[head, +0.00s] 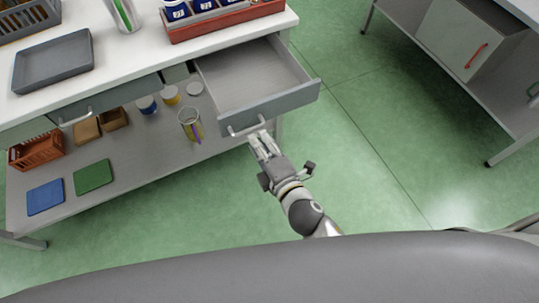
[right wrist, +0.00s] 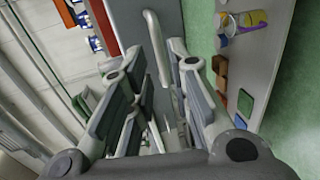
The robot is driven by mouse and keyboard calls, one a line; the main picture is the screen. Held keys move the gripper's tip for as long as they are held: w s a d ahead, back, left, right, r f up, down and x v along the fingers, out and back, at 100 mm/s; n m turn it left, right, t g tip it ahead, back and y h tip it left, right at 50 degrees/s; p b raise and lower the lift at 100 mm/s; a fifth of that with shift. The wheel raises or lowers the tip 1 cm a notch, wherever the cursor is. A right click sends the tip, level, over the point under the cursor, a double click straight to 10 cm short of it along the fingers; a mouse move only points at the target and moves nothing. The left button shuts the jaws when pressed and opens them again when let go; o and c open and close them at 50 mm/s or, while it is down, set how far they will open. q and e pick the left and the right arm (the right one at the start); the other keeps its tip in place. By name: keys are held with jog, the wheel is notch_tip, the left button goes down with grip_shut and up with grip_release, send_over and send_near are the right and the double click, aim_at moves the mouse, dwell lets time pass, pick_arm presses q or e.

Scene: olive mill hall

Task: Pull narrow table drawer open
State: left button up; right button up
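The narrow drawer (head: 272,113) at the right end of the white table (head: 135,55) stands pulled out, and its grey inside looks empty. Its pale bar handle (head: 247,127) is on the front panel. My right gripper (head: 262,141) is at this handle, on the near side of the drawer front. In the right wrist view the handle (right wrist: 157,45) lies between the two spread fingers (right wrist: 150,75), with gaps seeming to show beside it. The fingers look open around it; contact is not clear. My left gripper is not in view.
Another drawer with a handle (head: 75,118) is shut at the left. A grey tray (head: 53,61) and a red crate (head: 225,20) stand on the tabletop. The lower shelf (head: 140,150) holds cans, boxes and mats. Green floor (head: 350,150) is clear to the right.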

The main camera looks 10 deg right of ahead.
jog(key=v, duration=0.5)
jog(key=shift+s+d, duration=0.1)
jog(key=shift+s, duration=0.2)
jog(key=s+d+f+m+g+h, duration=0.1)
jog(key=s+d+f+m+g, duration=0.15)
jog(key=f, duration=0.85)
jog(key=s+d+f+m+g+h, duration=0.1)
jog(key=s+d+f+m+g, duration=0.2)
jog(key=f, duration=0.7)
jog(key=s+d+f+m+g+h, duration=0.1)
jog(key=s+d+f+m+g, duration=0.2)
jog(key=f, duration=0.8)
jog(key=s+d+f+m+g, duration=0.1)
jog(key=s+d+f+m, duration=0.2)
jog(key=s+f, duration=0.2)
jog(key=s+d+f+m+g+h, duration=0.1)
jog(key=s+d+f+m+g, duration=0.1)
jog(key=s, duration=0.8)
jog(key=s+d+f+m+g, duration=0.2)
jog(key=s+d+f+m, duration=0.2)
jog(key=s+f, duration=0.3)
jog(key=shift+s+d+f+m+h, duration=0.2)
jog(key=shift+d+f+m+h, duration=0.2)
jog(key=shift+m, duration=0.45)
